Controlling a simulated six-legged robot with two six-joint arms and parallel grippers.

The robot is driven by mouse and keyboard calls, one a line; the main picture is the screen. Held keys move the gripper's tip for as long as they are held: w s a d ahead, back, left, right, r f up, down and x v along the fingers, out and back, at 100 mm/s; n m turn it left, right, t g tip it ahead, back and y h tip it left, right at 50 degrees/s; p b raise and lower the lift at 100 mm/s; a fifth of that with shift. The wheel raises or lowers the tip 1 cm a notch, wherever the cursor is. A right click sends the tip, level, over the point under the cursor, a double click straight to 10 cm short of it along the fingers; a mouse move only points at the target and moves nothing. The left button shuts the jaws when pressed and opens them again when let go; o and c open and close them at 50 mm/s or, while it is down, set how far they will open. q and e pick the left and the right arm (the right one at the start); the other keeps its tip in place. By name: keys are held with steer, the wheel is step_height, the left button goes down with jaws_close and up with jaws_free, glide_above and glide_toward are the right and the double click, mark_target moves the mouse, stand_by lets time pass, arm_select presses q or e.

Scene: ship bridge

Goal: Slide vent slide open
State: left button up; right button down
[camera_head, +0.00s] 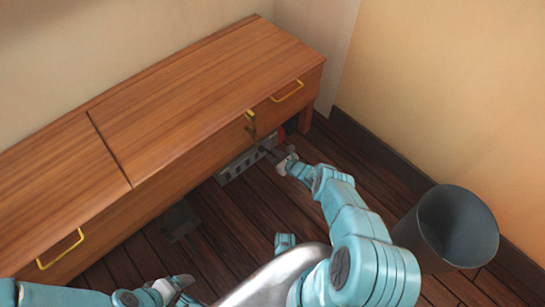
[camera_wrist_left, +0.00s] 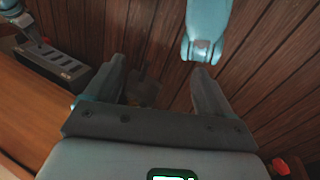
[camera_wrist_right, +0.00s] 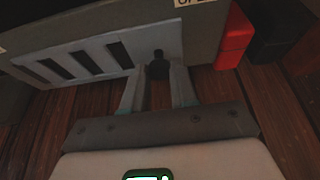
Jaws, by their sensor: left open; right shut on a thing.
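The vent slide (camera_head: 235,168) is a pale grey plate with several dark slots, low under the wooden cabinet. In the right wrist view the slotted plate (camera_wrist_right: 85,62) lies along a grey housing (camera_wrist_right: 130,22), with a small dark knob (camera_wrist_right: 158,66) at its right end. My right gripper (camera_wrist_right: 158,72) is shut on this knob; in the head view it (camera_head: 280,158) is at the vent's right end. My left gripper (camera_wrist_left: 160,75) is open and empty, low over the floor. The vent (camera_wrist_left: 60,62) also shows at the upper left of the left wrist view.
The wooden cabinet (camera_head: 190,95) with yellow handles overhangs the vent. A red block (camera_wrist_right: 233,38) and a black block (camera_wrist_right: 280,32) sit right of the housing. A partly cut-off label (camera_wrist_right: 195,2) is above. A dark bin (camera_head: 412,235) stands at right. Open floor (camera_head: 235,212) lies in front.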

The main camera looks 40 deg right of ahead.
steer(key=c, duration=0.9)
jaws_free()
steer(key=shift+d, duration=0.3)
steer(key=p+v, duration=1)
steer(key=v, duration=0.6)
steer(key=shift+s, duration=0.15)
steer(key=shift+a+r, duration=0.1)
